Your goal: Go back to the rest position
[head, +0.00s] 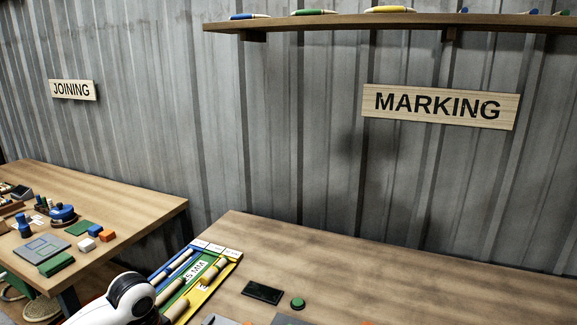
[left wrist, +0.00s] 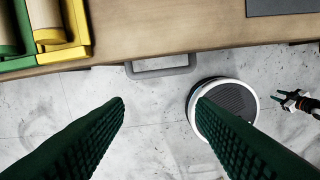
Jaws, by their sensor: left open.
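My left gripper (left wrist: 160,104) shows in the left wrist view as two dark green ribbed fingers spread wide apart. It is empty, and pale floor shows between the fingers. It is off the front edge of the wooden table (left wrist: 180,35), touching nothing. In the head view only a white part of my left arm shows at the bottom left; the gripper itself is out of that picture. A small dark pronged part (left wrist: 297,101) at the right edge of the left wrist view looks like my right gripper, but its jaws are too small to read.
The marking table (head: 400,285) holds a blue, green and yellow tray (head: 208,287) with rattan pieces, a dark phone-like slab (head: 263,292) and a green button (head: 298,303). A grey handle (left wrist: 162,68) juts from the table edge. The joining table (head: 130,200) stands at left.

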